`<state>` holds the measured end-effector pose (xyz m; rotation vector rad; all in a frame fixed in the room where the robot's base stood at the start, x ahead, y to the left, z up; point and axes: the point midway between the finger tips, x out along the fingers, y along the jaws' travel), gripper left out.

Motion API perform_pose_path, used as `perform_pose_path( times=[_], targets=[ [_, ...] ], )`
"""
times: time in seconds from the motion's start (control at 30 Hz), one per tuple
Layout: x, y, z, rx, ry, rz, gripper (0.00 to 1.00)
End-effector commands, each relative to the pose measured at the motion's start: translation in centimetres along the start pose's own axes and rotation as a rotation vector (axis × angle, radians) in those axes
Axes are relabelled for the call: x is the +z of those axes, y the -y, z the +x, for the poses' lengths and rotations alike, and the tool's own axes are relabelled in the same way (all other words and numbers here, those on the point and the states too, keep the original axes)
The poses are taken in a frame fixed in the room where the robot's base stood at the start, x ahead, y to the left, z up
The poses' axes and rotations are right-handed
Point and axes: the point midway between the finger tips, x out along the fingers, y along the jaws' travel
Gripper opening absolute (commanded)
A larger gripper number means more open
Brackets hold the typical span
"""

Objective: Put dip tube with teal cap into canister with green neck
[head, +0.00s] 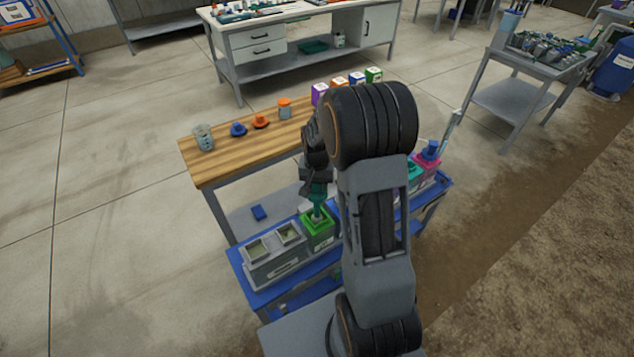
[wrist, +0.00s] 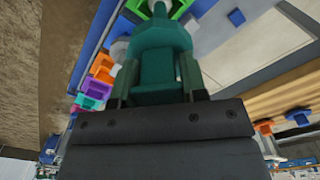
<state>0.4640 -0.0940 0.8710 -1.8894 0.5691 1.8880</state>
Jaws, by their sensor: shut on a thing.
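My gripper (head: 318,186) is shut on the teal cap (head: 317,193) of the dip tube. In the wrist view the teal cap (wrist: 160,62) fills the space between my fingers (wrist: 158,90). The pale tube (wrist: 159,8) points away from my gripper toward the canister with green neck (wrist: 181,7). In the head view that canister (head: 320,240) stands below my gripper, and the tube's lower end (head: 317,212) is at the green neck's opening. I cannot tell how far, if at all, the tip is inside.
The canister stands on a blue-edged skid (head: 262,298) beside a grey box with two square openings (head: 270,262). A canister with a magenta neck (head: 426,166) stands at the skid's far end. A wooden bench (head: 225,165) behind holds a beaker (head: 203,138) and coloured caps. My arm hides the skid's middle.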

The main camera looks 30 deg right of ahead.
Motion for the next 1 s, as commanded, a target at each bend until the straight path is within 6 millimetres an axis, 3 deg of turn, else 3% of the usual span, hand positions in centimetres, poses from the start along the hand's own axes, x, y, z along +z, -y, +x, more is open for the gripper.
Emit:
perform_pose_path(
  times=[0.03,0.6,1.0],
  targets=[
    [0.0,0.0,1.0,0.0,0.0,-0.001,0.0],
    [0.1,0.1,7.0,0.0,0.001,-0.001,0.0],
    [0.0,0.1,10.3,0.0,0.001,-0.001,0.0]
  ],
)
